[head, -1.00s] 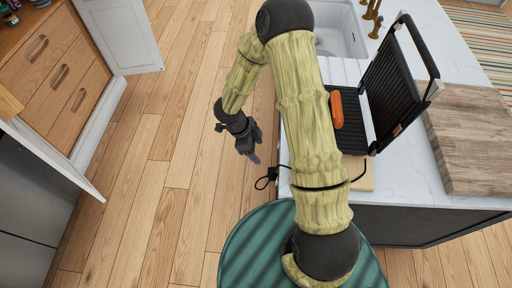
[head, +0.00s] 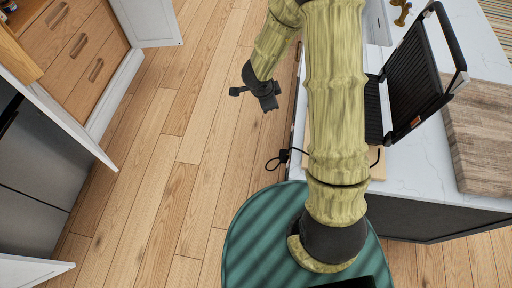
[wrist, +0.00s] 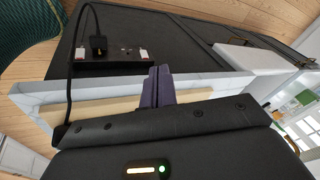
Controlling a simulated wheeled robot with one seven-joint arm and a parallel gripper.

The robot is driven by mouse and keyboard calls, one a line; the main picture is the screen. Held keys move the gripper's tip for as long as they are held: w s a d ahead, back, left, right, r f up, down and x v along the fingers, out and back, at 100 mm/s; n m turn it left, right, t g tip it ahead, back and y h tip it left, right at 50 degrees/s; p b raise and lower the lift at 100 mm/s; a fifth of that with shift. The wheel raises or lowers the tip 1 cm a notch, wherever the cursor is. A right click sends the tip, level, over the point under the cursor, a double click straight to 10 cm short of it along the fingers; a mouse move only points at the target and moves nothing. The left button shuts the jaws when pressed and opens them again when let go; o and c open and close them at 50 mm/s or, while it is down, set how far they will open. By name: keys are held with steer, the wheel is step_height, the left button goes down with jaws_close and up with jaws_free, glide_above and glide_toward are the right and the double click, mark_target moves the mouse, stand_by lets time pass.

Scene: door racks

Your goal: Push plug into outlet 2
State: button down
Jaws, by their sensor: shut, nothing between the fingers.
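The black plug (wrist: 97,43) hangs on its cord over the counter edge, in front of a dark outlet strip (wrist: 112,66) on the island's side. Whether it touches the strip I cannot tell. The strip has white-and-red pieces at both ends and small sockets; no numbers are readable. In the head view the plug (head: 284,155) hangs beside the counter edge. My gripper (head: 268,101) is beyond it, over the floor beside the island. In the wrist view my gripper's fingers (wrist: 158,84) are shut and empty, to the right of the plug and apart from it.
An open black grill (head: 412,85) stands on the white counter (head: 418,183) next to a wooden board (head: 480,140). The cord (wrist: 72,95) runs over the counter edge. The wooden floor (head: 180,190) left of the island is clear. Cabinet drawers (head: 75,45) stand at the left.

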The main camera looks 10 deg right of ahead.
step_height(320, 180, up, 10)
steer(key=s+a+f+n+t+y, duration=0.1)
steer(key=s+a+n+t+y, duration=0.15)
steer(key=n, duration=0.65)
steer(key=s+d+r+n+g, duration=0.1)
steer(key=s+d+r+n, duration=0.1)
steer(key=s, duration=0.4)
steer(key=s+d+r+n+g, duration=0.2)
steer(key=s+d+r+n, duration=0.1)
steer(key=s+n, duration=0.2)
steer(key=shift+s+d+n, duration=0.25)
steer(key=shift+s+n, duration=0.05)
steer(key=shift+s, duration=0.85)
steer(key=shift+g, duration=0.25)
steer(key=shift+d, duration=0.1)
